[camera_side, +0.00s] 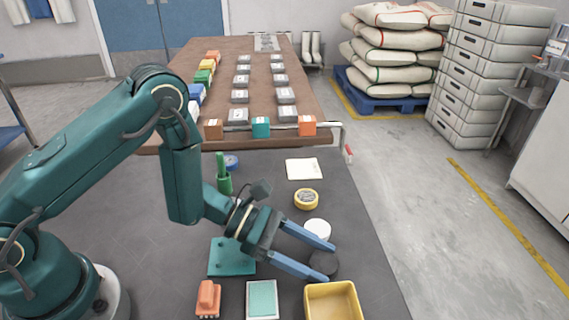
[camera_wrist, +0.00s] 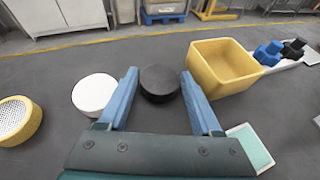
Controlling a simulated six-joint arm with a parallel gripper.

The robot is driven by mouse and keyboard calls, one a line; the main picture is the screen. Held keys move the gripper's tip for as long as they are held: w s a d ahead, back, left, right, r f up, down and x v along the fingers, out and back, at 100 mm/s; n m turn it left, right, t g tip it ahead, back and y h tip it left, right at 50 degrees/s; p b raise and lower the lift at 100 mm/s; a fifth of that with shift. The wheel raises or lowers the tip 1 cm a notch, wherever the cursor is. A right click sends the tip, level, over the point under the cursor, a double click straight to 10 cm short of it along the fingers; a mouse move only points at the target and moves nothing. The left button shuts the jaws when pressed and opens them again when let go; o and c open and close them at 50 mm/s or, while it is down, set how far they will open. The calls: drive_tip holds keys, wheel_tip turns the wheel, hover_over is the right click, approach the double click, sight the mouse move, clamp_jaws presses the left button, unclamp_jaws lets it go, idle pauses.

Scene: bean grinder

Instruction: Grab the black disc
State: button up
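The black disc (camera_side: 324,263) lies flat on the dark table, between a white disc and a yellow bin. In the wrist view the black disc (camera_wrist: 160,82) sits ahead, between the tips of my gripper's two blue fingers. My gripper (camera_side: 333,262) is open, one finger on each side of the disc, with visible gaps in the wrist view (camera_wrist: 160,85). In the side view the near fingertip partly overlaps the disc's near edge. I cannot tell how high the fingertips are above the table.
The white disc (camera_wrist: 94,93) stands close beside the left finger. The yellow bin (camera_wrist: 222,66) stands close to the right finger. A yellow-rimmed round item (camera_side: 306,199), a pale green pad (camera_side: 262,299) and an orange brush-like item (camera_side: 208,298) lie nearby. The table's right edge is near.

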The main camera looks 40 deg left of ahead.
drive_tip(key=c, duration=0.8)
drive_tip(key=shift+r, duration=0.15)
